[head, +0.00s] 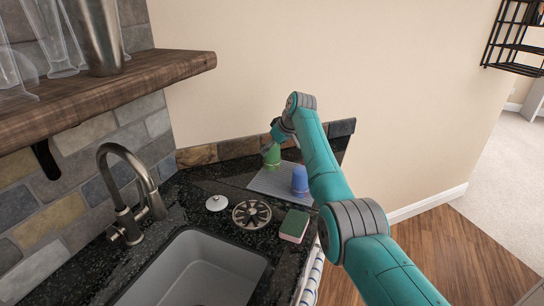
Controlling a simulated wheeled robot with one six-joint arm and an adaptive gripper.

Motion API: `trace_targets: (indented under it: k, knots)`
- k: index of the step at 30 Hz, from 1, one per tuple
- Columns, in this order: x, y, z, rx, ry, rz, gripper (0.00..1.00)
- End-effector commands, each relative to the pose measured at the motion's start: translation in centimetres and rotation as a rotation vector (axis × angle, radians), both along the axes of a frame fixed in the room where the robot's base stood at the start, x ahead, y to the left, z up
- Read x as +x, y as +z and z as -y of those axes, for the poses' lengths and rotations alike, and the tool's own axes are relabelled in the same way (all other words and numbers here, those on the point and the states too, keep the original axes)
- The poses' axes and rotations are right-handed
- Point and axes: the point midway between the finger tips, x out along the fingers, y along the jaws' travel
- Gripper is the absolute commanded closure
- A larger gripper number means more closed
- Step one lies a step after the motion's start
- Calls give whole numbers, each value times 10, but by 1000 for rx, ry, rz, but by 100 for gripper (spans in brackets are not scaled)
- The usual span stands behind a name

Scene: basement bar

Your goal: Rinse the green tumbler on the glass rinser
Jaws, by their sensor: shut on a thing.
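The green tumbler (271,157) is at the back of the counter, over the far end of a pale grey mat. My gripper (268,147) is at its upper part, shut on it, and partly hides it. The tumbler looks about upright; I cannot tell whether its base touches the mat. The glass rinser (251,213) is a round metal spoked disc in the dark counter, nearer than the mat and bare.
A blue tumbler (300,180) stands on the mat (268,183), close to my arm. A white knobbed lid-like thing (216,203) lies left of the rinser, a green-and-pink sponge (293,227) right. The sink (195,272), faucet (127,195) and shelf of glasses (130,80) are nearer and left.

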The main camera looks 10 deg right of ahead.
Motion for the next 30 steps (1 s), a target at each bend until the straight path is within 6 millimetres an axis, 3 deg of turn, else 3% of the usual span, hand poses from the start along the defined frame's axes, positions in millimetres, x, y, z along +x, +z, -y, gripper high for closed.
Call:
trace_targets:
  k: [1, 7, 17, 23, 30]
  knots:
    - [1, 13, 0, 0, 0, 5, 74]
    - [1, 46, 0, 0, -1, 2, 74]
    - [-13, 64, -18, 1, 6, 3, 74]
    - [-45, 65, -46, 3, 11, 3, 74]
    - [-96, 66, -75, 2, 13, 3, 74]
